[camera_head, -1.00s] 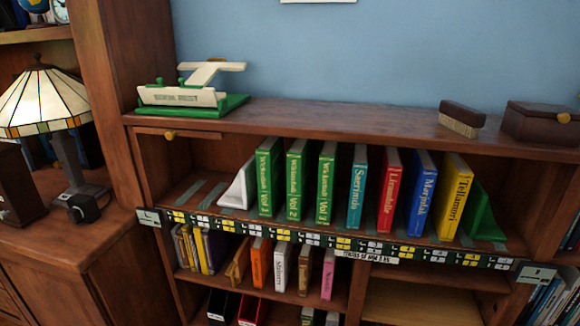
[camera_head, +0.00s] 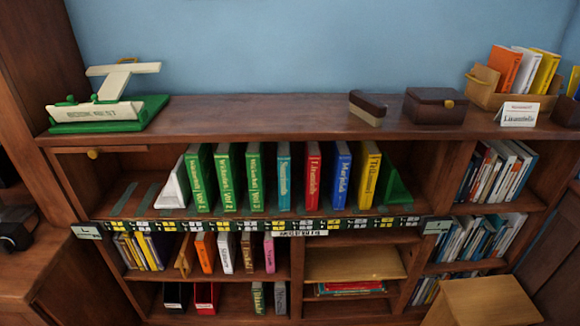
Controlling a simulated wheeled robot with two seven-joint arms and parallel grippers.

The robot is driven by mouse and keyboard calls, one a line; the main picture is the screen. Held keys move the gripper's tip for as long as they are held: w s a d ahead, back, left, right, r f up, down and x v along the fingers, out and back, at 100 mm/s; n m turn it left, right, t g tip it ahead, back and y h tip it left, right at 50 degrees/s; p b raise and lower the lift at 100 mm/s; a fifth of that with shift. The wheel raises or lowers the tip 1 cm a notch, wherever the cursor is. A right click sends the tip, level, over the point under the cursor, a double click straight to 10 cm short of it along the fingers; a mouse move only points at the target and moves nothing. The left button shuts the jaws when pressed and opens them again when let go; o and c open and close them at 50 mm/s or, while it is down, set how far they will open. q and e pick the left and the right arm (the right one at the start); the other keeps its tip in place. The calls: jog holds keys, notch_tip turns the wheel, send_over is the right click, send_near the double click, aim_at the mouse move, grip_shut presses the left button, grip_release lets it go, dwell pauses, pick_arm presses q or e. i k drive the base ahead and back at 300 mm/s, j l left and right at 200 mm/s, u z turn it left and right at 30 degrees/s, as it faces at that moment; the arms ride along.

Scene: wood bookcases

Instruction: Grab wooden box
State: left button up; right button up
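An open light-wood holder (camera_head: 482,88) with several upright books stands further right on the same top. Part of another dark box (camera_head: 566,112) shows at the right edge. I cannot tell from the picture alone which of these the task names. Neither of my grippers is in view.
A brown-and-cream brush-like block (camera_head: 368,107) sits just left of the dark box. A small white sign (camera_head: 518,114) stands before the book holder. A green-and-white device (camera_head: 108,100) is at the top's left end. A wooden stool-like piece (camera_head: 482,302) stands at bottom right.

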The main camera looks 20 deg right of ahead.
aim_at(419, 114)
jog(key=z, duration=1.3)
